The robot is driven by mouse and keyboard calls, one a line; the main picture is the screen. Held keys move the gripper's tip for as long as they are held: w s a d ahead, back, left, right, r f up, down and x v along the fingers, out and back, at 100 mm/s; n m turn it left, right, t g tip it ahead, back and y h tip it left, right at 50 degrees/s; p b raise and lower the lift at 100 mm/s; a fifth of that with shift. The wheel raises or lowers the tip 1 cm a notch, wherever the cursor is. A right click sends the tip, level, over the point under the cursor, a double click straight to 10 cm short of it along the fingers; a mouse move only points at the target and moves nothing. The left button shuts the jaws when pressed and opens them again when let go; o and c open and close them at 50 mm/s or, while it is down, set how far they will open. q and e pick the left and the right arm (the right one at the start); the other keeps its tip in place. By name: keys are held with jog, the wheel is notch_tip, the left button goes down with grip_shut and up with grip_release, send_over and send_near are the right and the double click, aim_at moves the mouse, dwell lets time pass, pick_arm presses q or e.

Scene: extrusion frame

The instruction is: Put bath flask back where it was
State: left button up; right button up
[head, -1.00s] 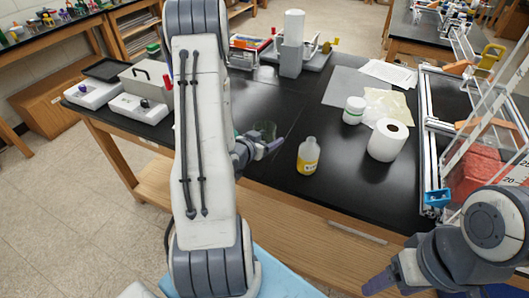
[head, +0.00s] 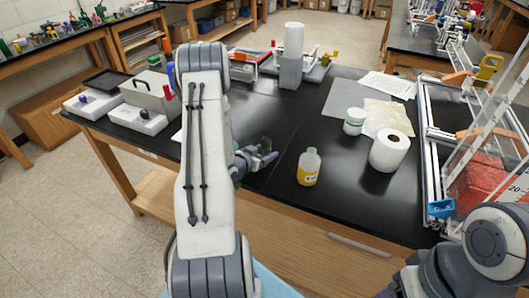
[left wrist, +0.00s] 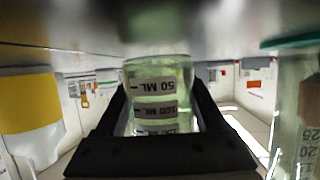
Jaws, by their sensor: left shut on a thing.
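My left gripper (head: 262,160) is shut on a clear, greenish glass vessel, which I take as the bath flask. In the head view the flask (head: 264,144) shows only as a small dark glass shape over the black table, partly behind my left arm. In the left wrist view the flask (left wrist: 158,90) is between the two fingers, with printed marks "50 ML" and "100 ML". I cannot tell whether it touches the table. My right gripper (head: 385,294) is at the bottom edge of the head view, mostly cut off.
A bottle with yellow liquid (head: 308,167) stands right of the flask. A white jar (head: 354,121) and paper roll (head: 389,151) stand farther right. White devices (head: 138,118) stand at left. A marked glass vessel (left wrist: 298,110) is close by in the wrist view. Table between is bare.

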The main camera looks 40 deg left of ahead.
pick_arm(q)
jog(key=shift+f, duration=0.25)
jog(key=shift+f, duration=0.2)
jog(key=o, duration=1.4)
jog(key=shift+r, duration=0.15)
